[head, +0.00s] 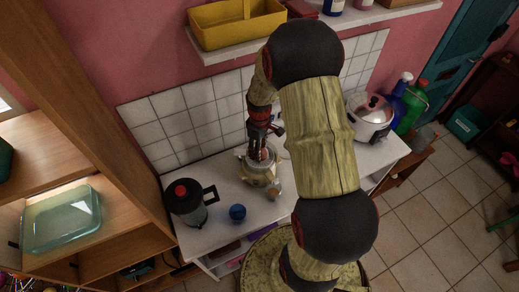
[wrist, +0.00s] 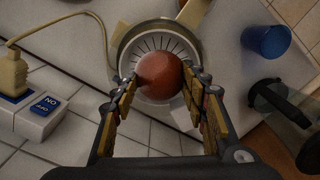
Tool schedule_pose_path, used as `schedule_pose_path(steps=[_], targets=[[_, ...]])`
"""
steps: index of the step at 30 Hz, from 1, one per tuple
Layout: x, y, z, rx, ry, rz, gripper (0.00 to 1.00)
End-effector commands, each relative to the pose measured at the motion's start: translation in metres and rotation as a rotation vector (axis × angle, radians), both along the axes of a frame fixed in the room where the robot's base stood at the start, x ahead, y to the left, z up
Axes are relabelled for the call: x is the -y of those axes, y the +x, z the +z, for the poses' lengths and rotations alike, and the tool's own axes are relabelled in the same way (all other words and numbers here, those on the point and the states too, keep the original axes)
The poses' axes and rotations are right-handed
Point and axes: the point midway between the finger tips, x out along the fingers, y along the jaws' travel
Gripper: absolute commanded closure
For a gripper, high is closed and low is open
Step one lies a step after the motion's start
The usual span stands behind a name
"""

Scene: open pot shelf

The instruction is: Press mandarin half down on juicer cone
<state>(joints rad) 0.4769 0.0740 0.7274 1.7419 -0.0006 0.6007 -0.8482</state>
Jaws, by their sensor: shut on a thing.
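The mandarin half (wrist: 160,74) shows in the wrist view as a rounded orange-red dome between my fingertips. My gripper (wrist: 164,88) is shut on it, one finger on each side. The juicer (wrist: 128,45) lies directly beneath, with its slotted strainer ring around the fruit. The cone is hidden by the mandarin half, and I cannot tell whether the two touch. In the head view the juicer (head: 258,175) stands on the white counter, with my gripper (head: 261,152) pointing down over it. The fruit is not clear there.
A blue cup (wrist: 266,42) and a dark-lidded jug (head: 188,203) stand near the juicer. A brownish round thing (head: 273,188) sits close beside it. A power strip (wrist: 38,118) with a plugged cable is nearby. A rice cooker (head: 371,115) stands farther right, and a yellow caddy (head: 225,30) above.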

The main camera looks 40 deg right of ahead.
Motion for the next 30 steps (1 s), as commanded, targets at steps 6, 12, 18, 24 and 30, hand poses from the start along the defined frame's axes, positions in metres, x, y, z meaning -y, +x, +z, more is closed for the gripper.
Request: schedule_pose_path(steps=[6,12,18,24,30], targets=[[0.0,0.0,0.012,0.001,-0.001,0.0,0.79],[0.0,0.001,0.021,0.001,-0.001,0.0,0.79],[0.0,0.001,0.03,0.003,-0.001,0.0,0.79],[0.001,0.001,0.04,0.003,-0.001,0.0,0.79],[0.001,0.001,0.049,0.003,-0.001,0.0,0.79]])
